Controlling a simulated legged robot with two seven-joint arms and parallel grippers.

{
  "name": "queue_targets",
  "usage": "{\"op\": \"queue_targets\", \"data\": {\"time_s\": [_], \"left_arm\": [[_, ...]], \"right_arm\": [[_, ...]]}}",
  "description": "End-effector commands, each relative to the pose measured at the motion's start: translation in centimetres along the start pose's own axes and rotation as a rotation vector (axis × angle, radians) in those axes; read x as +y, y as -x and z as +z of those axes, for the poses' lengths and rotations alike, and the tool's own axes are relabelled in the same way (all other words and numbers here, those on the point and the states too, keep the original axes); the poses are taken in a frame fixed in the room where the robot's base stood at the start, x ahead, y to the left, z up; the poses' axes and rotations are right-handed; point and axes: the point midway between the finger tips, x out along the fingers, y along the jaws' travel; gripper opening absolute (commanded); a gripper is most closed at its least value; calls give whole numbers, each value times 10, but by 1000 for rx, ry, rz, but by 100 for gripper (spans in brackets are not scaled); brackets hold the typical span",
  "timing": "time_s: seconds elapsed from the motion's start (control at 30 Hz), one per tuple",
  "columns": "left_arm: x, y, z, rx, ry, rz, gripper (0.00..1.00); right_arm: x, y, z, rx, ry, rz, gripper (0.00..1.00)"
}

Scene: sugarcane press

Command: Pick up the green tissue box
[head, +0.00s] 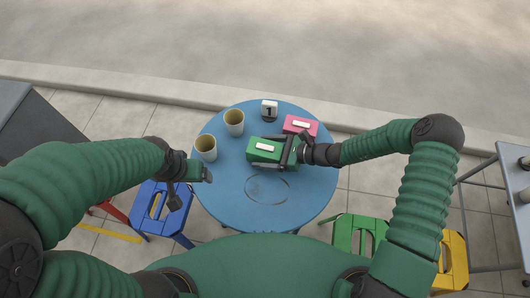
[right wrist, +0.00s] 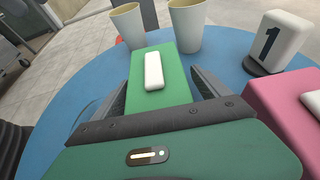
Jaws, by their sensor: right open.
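The green tissue box (head: 264,149) lies on the round blue table (head: 233,185), with a white tissue strip on top. My right gripper (head: 287,151) reaches it from the right, its jaws open on either side of the box's near end. In the right wrist view the green box (right wrist: 172,71) sits between the two dark fingers (right wrist: 165,95), which stand apart from its sides. My left gripper (head: 192,187) hangs near the table's left edge, empty; its finger opening is unclear.
A pink tissue box (head: 301,125) and a white number block (head: 269,108) stand behind the green box. Two beige cups (head: 234,122) (head: 206,147) stand to its left. Blue (head: 163,208), green (head: 357,232) and yellow (head: 454,262) stools surround the table. The table's front is clear.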

Motion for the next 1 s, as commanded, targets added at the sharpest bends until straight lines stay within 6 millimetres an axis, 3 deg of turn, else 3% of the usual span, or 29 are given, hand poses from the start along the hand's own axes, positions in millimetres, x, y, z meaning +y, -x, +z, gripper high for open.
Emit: {"op": "queue_targets", "data": {"time_s": [0.07,0.57,0.83,1.0], "left_arm": [[0,0,0,0,0,0,82],[0,0,0,0,0,0,82],[0,2,0,0,0,0,82],[0,11,-3,0,0,0,82]], "right_arm": [[0,0,0,0,0,0,82],[0,0,0,0,0,1,16],[0,1,2,0,0,1,16],[0,7,16,-1,0,0,16]]}}
